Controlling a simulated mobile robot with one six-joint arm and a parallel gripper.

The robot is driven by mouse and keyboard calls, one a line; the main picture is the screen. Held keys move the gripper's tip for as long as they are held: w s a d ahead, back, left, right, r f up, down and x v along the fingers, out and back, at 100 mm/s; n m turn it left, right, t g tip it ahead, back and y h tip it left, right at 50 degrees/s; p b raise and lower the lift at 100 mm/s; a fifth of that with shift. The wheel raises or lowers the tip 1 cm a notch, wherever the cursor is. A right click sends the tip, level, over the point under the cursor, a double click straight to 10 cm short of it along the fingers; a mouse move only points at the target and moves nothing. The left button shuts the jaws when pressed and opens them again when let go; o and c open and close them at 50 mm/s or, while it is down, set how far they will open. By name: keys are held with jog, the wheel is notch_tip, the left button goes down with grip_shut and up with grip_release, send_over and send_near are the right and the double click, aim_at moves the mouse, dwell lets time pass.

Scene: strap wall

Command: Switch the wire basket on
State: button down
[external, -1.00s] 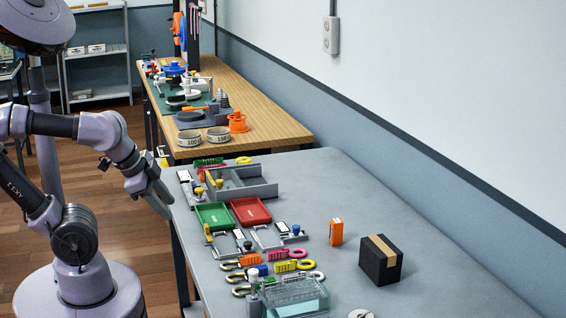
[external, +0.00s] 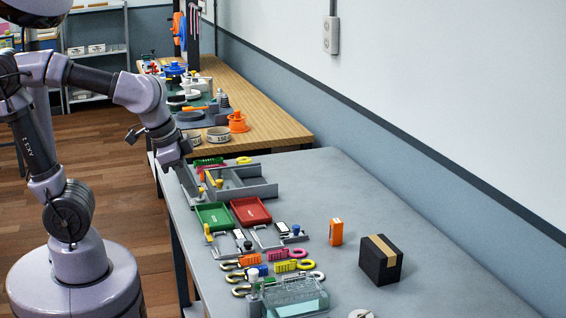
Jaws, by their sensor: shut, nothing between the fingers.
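A wire basket (external: 290,287) seems to be the mesh-like box with a pale teal lower part at the table's near edge. A small post with a white knob (external: 254,277) stands at its left side. I cannot make out a switch or its setting. My gripper (external: 194,188) points down at the far left edge of the grey table, beside the grey divided tray (external: 262,190). It is shut and empty, well apart from the basket, which is much nearer the camera.
A green tray (external: 213,216) and a red tray (external: 250,212) lie between my gripper and the basket, with several small latch-like parts and coloured tags. An orange box (external: 336,232) and a black box (external: 381,260) stand to the right. The table's right side is mostly clear.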

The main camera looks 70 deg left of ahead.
jog(key=w+d+r+n+g+p, duration=0.1)
jog(key=w+d+r+g+p, duration=0.1)
jog(key=w+d+r+p, duration=0.6)
jog(key=n+g+p, duration=0.2)
jog(key=p, duration=0.1)
send_over(254, 271)
jog(key=shift+h, duration=0.4)
jog(key=f, duration=0.4)
jog(key=shift+d+f, duration=0.2)
jog(key=shift+f, duration=0.15)
jog(key=shift+f+g, duration=0.1)
jog(key=shift+g, duration=0.2)
notch_tip(254, 271, down, 14)
jog(key=b, duration=0.4)
jog(key=shift+a, duration=0.1)
